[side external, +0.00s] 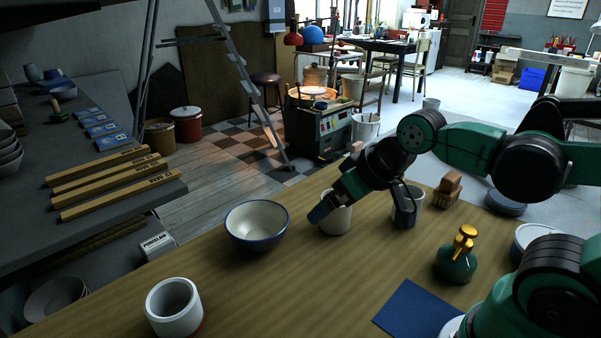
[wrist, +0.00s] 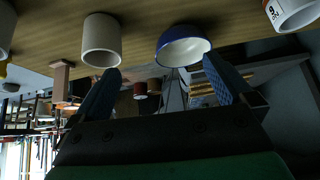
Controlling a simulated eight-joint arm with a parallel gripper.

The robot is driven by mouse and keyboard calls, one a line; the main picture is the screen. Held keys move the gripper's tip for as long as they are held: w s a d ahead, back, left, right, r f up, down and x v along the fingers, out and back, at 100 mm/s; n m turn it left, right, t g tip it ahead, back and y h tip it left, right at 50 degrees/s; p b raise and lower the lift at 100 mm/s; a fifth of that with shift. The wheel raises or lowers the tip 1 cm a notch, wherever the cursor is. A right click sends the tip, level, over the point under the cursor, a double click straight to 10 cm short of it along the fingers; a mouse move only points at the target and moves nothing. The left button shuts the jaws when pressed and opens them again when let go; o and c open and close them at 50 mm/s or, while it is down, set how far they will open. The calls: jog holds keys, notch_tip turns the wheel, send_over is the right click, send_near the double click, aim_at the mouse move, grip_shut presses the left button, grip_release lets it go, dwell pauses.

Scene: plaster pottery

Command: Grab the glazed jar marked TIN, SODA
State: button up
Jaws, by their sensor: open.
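No marking TIN, SODA can be read. A pale jar (side external: 341,222) stands on the table, partly behind one finger of my gripper (side external: 361,216); it also shows in the wrist view (wrist: 101,42). A second pale jar (side external: 417,197) stands to its right, partly behind the other finger; its edge shows in the wrist view (wrist: 5,30). A thick white jar (side external: 166,316) with red near its base stands at the front left. In the wrist view this jar (wrist: 291,12) bears a partly cut-off label. My gripper (wrist: 165,85) is open, with nothing between its fingers.
A white blue-rimmed bowl (side external: 257,222) stands between the jars. A green bottle with a gold top (side external: 456,263), a brown brush (side external: 448,190) and a blue sheet (side external: 418,312) lie to the right. The front middle of the table (side external: 290,290) is clear.

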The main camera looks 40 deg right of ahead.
jog(key=m, duration=0.2)
jog(key=m+g+y, duration=0.3)
jog(key=m+y, duration=0.2)
jog(key=m, duration=0.7)
send_over(335, 212)
jog(key=a, duration=0.1)
jog(key=f, duration=0.2)
jog(key=d+f+m+y, duration=0.1)
jog(key=d+m+y, duration=0.1)
jog(key=d+m, duration=0.1)
jog(key=s+d+f+m+t+y, duration=0.1)
jog(key=d+f+m+y, duration=0.1)
jog(key=d+m, duration=0.1)
jog(key=d+f+m+t+y, duration=0.1)
jog(key=d+f+m+y, duration=0.1)
jog(key=d+m, duration=0.1)
jog(key=shift+s+d+y, duration=0.2)
jog(key=shift+d+y, duration=0.1)
jog(key=shift+d, duration=0.05)
jog(key=shift+w+a+f+t, duration=0.1)
jog(key=shift+a+f+t, duration=0.15)
jog(key=shift+a+t, duration=0.05)
jog(key=x, duration=0.6)
jog(key=shift+w+a+f, duration=0.1)
jog(key=shift+w+a, duration=0.05)
jog(key=shift+a, duration=0.15)
jog(key=c, duration=1.2)
